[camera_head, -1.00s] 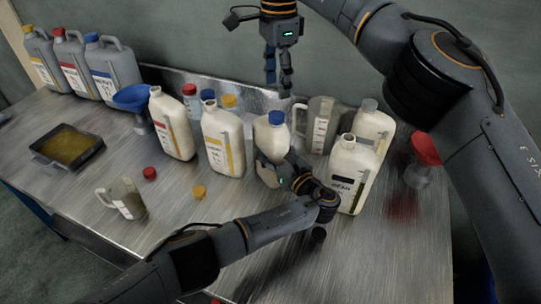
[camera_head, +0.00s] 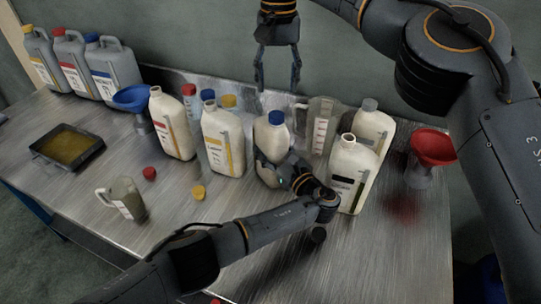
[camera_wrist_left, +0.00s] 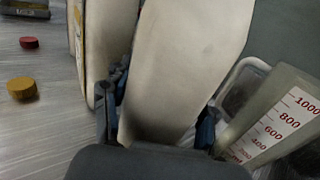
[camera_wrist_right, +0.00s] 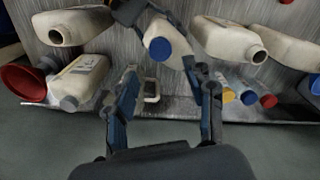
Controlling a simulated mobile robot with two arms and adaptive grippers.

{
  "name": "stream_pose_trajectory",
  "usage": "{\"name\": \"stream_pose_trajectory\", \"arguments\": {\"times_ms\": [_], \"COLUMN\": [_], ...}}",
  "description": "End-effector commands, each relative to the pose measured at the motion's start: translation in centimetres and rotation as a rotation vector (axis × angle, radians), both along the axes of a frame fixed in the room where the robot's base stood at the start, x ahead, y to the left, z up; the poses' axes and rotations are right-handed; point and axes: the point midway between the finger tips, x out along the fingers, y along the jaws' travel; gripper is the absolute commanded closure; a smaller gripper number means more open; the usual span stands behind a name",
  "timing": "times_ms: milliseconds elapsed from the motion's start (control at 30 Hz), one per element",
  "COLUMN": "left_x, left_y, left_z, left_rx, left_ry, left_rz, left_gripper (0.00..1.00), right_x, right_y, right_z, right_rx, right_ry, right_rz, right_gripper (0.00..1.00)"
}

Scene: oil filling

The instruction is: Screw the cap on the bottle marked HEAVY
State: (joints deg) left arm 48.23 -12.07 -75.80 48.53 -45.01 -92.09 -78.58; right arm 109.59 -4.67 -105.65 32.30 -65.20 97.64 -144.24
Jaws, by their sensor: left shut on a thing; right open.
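A cream bottle (camera_head: 268,141) with a blue cap (camera_head: 276,117) on its mouth stands upright on the metal table. Its label is hidden, so I cannot read a marking; whether the cap is tight cannot be told. My left gripper (camera_head: 280,168) is shut on this bottle low on its body; the left wrist view shows the bottle body (camera_wrist_left: 185,60) between the fingers. My right gripper (camera_head: 278,86) is open and empty, above and behind the blue cap, fingers pointing down. In the right wrist view the cap (camera_wrist_right: 160,49) shows just beyond the open fingertips.
Open cream bottles stand left (camera_head: 222,140) and right (camera_head: 352,170) of the held one. A measuring jug (camera_head: 320,128) is close behind. A red funnel (camera_head: 433,147) stands at right.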

Motion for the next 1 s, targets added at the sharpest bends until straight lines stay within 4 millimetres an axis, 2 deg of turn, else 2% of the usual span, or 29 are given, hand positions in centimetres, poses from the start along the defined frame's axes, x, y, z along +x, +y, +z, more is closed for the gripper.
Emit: {"name": "stream_pose_trajectory", "arguments": {"times_ms": [267,700,833,1000], "left_x": [0.0,0.0,0.0,0.0], "left_y": [0.0,0.0,0.0,0.0], "left_z": [0.0,0.0,0.0,0.0], "left_rx": [-0.001,-0.001,-0.001,-0.001], "left_ry": [-0.001,-0.001,-0.001,-0.001], "left_rz": [-0.001,-0.001,-0.001,-0.001], "left_gripper": [1.0,1.0,1.0,1.0], "right_x": [0.0,0.0,0.0,0.0], "right_y": [0.0,0.0,0.0,0.0], "right_z": [-0.6,-6.7,-7.7,-8.1], "right_rx": [0.0,0.0,0.0,0.0], "right_ry": [0.0,0.002,0.001,0.001], "right_rz": [-0.002,-0.003,-0.004,-0.004], "right_gripper": [0.46,0.46,0.46,0.46]}}
